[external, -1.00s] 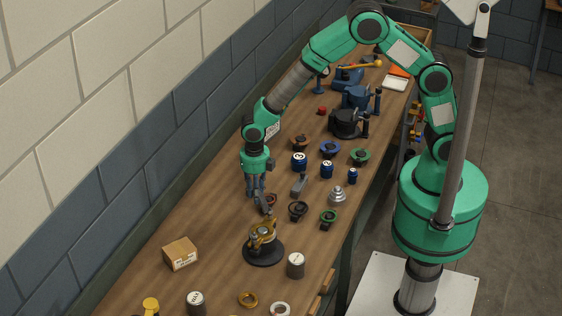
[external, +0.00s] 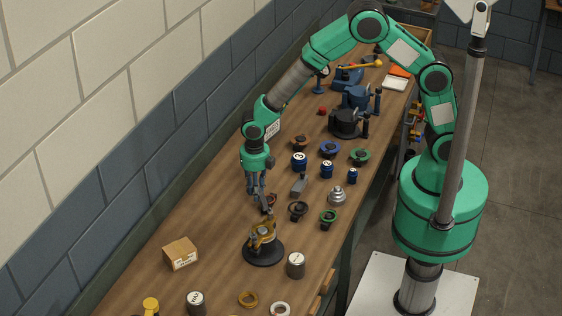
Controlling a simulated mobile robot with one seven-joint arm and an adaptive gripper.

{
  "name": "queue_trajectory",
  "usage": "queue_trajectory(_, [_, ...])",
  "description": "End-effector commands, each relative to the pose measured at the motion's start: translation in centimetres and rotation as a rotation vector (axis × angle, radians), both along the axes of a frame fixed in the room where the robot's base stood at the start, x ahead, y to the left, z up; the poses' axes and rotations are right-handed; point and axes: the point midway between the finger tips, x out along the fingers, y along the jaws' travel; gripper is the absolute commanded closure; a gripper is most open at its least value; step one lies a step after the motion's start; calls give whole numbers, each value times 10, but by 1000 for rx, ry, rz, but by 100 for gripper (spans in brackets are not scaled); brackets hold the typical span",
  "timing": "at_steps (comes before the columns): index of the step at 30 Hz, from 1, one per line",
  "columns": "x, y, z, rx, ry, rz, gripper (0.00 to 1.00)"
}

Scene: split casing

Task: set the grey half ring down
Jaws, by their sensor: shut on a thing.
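My gripper (external: 261,196) hangs from the arm at the left of the bench's middle. It is shut on the grey half ring (external: 267,208), a small dark grey piece at the fingertips. The half ring is close above or at the bench top, just behind the brass-coloured assembly on its round black base (external: 262,253). I cannot tell whether the half ring touches the bench. The fingers hide part of it.
A dark ringed part (external: 298,211) and a green-topped part (external: 328,218) stand to the right of my gripper. A grey block (external: 299,185) lies nearby. A cardboard box (external: 180,254) stands at the front left. The bench left of my gripper is clear.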

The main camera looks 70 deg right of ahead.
Motion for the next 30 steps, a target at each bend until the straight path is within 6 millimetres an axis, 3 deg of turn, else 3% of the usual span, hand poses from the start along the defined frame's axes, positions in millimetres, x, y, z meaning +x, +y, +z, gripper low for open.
queue_trajectory(8, [48,-43,14,3,-5,-265,100])
queue_trajectory(18, [116,-129,38,4,-7,-729,100])
queue_trajectory(24, [138,-165,47,6,-8,-904,100])
queue_trajectory(30, [144,-176,50,6,-10,-961,100])
